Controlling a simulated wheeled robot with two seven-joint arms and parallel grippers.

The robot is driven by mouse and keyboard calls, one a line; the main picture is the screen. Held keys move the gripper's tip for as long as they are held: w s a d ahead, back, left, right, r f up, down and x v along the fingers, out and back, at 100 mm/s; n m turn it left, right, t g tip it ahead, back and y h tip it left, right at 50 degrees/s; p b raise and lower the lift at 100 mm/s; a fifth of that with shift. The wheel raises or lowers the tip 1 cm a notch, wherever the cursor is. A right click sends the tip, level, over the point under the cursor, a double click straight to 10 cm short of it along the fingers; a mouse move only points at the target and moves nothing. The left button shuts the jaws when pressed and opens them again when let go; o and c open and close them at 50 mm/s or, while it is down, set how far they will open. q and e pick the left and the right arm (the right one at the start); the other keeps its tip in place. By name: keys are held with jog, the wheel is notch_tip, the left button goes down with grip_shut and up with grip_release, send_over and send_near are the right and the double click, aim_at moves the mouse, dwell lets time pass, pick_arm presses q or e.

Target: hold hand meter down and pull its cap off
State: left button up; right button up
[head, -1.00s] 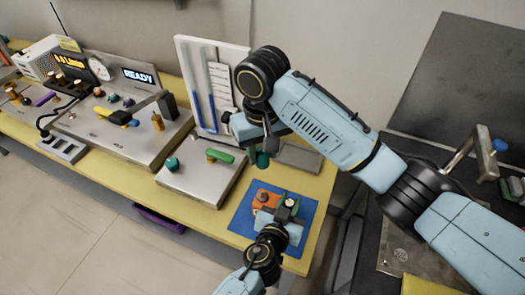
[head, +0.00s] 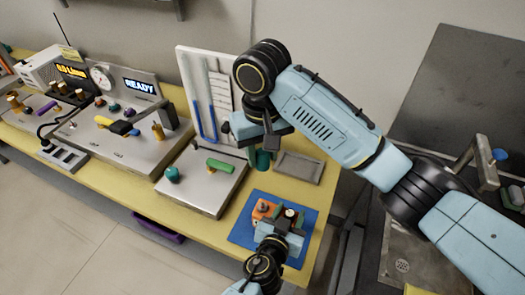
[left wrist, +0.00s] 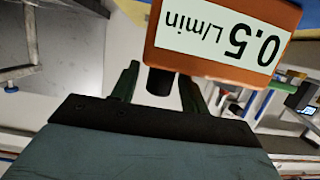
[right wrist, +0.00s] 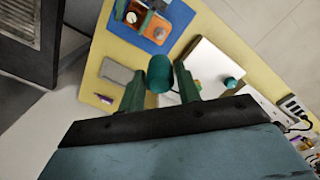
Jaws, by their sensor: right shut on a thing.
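The hand meter (head: 262,209) is an orange block on a blue mat (head: 240,232). In the left wrist view, the meter (left wrist: 225,40) shows its "0.5 L/min" label and a black stub (left wrist: 160,82). My left gripper (head: 284,222) is at the meter's near side. Its fingers stand apart on either side of the stub, with gaps visible. My right gripper (head: 263,143) is above the table beyond the mat, shut on a teal cylindrical cap (right wrist: 160,73). The cap hangs clear of the meter in the head view (head: 262,160).
A grey tray (head: 299,167) lies behind the mat. A white box with a green handle (head: 220,166) and teal knob stands to the left. A "READY" instrument panel (head: 140,87) is farther left. A dark bench (head: 450,85) is at right.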

pick_arm(q)
jog(key=shift+o, duration=0.2)
jog(key=shift+s, duration=0.1)
jog(key=v, duration=1.1)
jog(key=shift+s+r, duration=0.15)
jog(key=shift+s, duration=0.2)
